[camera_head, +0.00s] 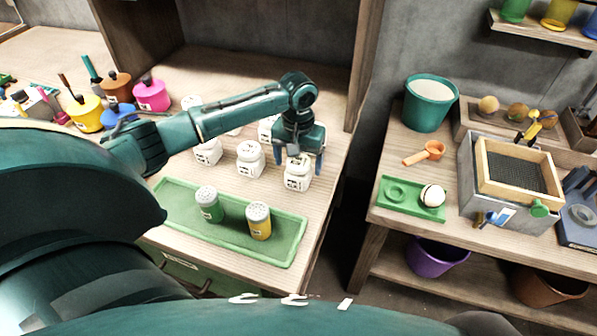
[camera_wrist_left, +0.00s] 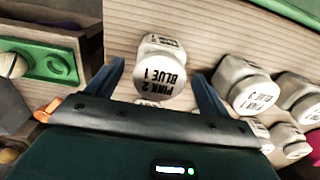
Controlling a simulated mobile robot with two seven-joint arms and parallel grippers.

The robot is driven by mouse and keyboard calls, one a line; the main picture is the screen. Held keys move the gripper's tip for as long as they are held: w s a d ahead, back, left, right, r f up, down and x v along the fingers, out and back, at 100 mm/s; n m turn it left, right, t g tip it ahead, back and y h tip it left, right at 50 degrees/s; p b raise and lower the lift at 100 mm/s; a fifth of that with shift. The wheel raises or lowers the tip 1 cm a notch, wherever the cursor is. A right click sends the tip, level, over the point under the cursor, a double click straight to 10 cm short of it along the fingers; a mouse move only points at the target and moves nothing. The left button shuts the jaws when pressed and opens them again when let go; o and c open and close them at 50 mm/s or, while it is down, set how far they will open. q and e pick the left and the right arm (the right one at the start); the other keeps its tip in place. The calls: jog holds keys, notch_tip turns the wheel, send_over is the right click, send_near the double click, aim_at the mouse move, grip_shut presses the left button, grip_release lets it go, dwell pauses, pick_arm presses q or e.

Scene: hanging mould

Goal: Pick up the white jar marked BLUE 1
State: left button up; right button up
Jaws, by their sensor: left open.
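In the left wrist view a white jar (camera_wrist_left: 160,62) shows upside-down black lettering that reads BLUE 1 and PINK 2. It lies between the two blue-green fingers of my left gripper (camera_wrist_left: 159,76), with a gap on each side. In the head view the gripper (camera_head: 299,157) points down over the front right white jar (camera_head: 297,176), one finger to each side. The gripper is open and holds nothing. The jar stands on the wooden bench (camera_head: 322,192); its label is too small to read in the head view. My right gripper is not in view.
Other white jars stand close by, one to the left (camera_head: 250,160) and one farther left (camera_head: 207,151). A green tray (camera_head: 285,252) with a green shaker (camera_head: 208,204) and a yellow shaker (camera_head: 258,221) lies in front. A gap separates this bench from the right-hand bench (camera_head: 390,160).

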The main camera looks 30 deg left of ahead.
pick_arm(q)
notch_tip(320, 180, down, 4)
jog(key=shift+r, duration=0.25)
jog(key=shift+r, duration=0.1)
jog(key=c, duration=1.2)
jog(key=shift+o, duration=0.2)
